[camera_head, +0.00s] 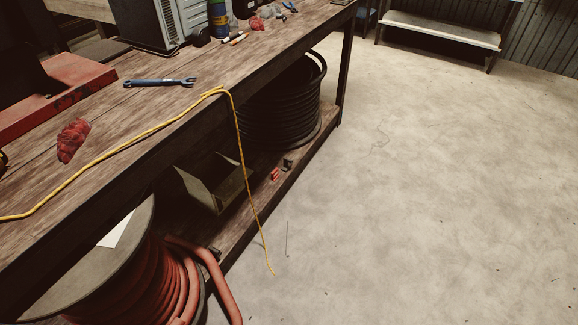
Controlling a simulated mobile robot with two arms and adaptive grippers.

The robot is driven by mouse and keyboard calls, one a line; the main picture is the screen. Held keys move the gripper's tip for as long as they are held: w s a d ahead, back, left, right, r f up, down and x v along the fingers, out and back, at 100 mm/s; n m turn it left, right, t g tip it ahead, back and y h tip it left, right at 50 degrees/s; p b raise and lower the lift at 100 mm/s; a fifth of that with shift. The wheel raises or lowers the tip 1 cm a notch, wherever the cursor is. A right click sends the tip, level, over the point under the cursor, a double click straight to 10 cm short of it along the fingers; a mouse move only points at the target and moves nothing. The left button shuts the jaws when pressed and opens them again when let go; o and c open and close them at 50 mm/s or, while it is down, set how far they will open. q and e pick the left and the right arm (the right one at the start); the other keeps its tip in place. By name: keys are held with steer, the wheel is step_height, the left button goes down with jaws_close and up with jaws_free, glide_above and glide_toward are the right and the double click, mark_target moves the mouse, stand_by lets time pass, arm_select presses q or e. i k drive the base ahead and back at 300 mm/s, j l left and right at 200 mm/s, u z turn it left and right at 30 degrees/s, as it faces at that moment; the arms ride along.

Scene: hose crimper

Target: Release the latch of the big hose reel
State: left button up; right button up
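A big reel (134,228) wound with thick red hose (166,283) sits at the lower left, partly under the workbench. Its pale round flange faces up and left, with a white paper on it. A loose hose end hangs over the reel's right side. I cannot make out a latch on the reel; the bench hides part of it and the frame cuts it off. A coil of black hose (283,108) stands on the lower shelf farther back. Neither of my grippers is in view.
The wooden workbench (150,104) runs diagonally across the left. A blue wrench (160,82), a red rag (72,140) and a yellow cord (140,136) lie on it; the cord hangs over the edge. An open box (212,190) is on the shelf. The concrete floor (430,190) is clear.

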mark_target(287, 160)
steer(key=i+l, duration=0.1)
steer(key=l, duration=0.3)
steer(key=i+l, duration=0.1)
steer(key=l, duration=0.3)
steer(key=i+l+z, duration=0.1)
steer(key=i, duration=0.45)
steer(key=i+l+z, duration=0.15)
steer(key=i, duration=0.45)
steer(key=i+j, duration=0.5)
steer(key=j, duration=0.25)
steer(key=i+j+z, duration=0.1)
steer(key=i+j, duration=0.15)
steer(key=j, duration=0.1)
